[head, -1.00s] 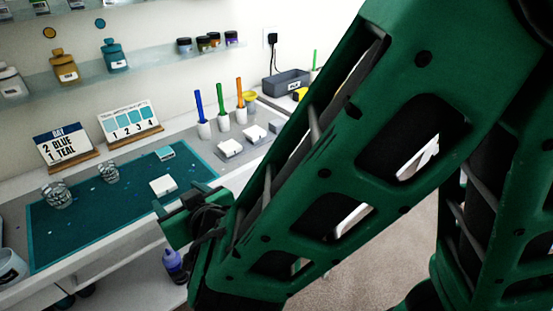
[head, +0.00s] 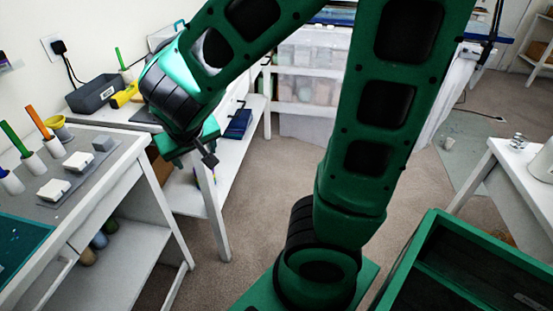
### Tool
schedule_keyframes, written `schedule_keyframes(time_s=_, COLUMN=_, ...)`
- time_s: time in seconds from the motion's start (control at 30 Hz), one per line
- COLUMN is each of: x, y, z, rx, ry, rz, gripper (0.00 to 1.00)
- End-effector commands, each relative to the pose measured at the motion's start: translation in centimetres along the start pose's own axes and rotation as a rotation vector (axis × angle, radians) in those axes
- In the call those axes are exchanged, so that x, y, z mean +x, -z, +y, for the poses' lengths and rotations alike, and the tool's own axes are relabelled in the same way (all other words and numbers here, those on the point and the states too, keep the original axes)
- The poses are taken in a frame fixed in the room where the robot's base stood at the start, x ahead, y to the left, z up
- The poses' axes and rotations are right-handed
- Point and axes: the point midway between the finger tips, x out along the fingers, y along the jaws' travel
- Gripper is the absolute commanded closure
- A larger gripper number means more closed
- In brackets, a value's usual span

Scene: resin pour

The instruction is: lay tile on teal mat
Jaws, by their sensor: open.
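The teal mat (head: 18,250) shows only as a corner at the lower left edge; most of it is out of view. Two small white blocks, a nearer one (head: 53,189) and a farther one (head: 77,161), sit on the grey mat (head: 100,168) beside it. I cannot tell if either is the tile. My gripper (head: 206,156) hangs at the end of my green arm, right of the bench and apart from the blocks and mat. Its fingers are small and partly hidden; it is open, and I see nothing held.
Pens in white holders (head: 54,147) and a yellow funnel-like cup (head: 58,128) stand along the wall. A grey bin (head: 93,94) sits behind. A white shelf table (head: 240,150) adjoins the bench.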

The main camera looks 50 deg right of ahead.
Motion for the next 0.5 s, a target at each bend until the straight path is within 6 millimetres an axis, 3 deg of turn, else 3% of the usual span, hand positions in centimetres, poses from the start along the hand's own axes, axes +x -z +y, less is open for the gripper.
schedule_keyframes(time_s=0.03, x=-0.1, y=-0.5, z=2.4, rx=0.039, ry=-0.019, rz=-0.043, gripper=0.38)
schedule_keyframes(time_s=0.2, x=-1.4, y=-3.7, z=8.6, rx=0.122, ry=-0.048, rz=-0.207, gripper=0.38)
schedule_keyframes(time_s=0.5, x=-5.9, y=-10.4, z=15.6, rx=0.25, ry=-0.008, rz=-0.456, gripper=0.38)
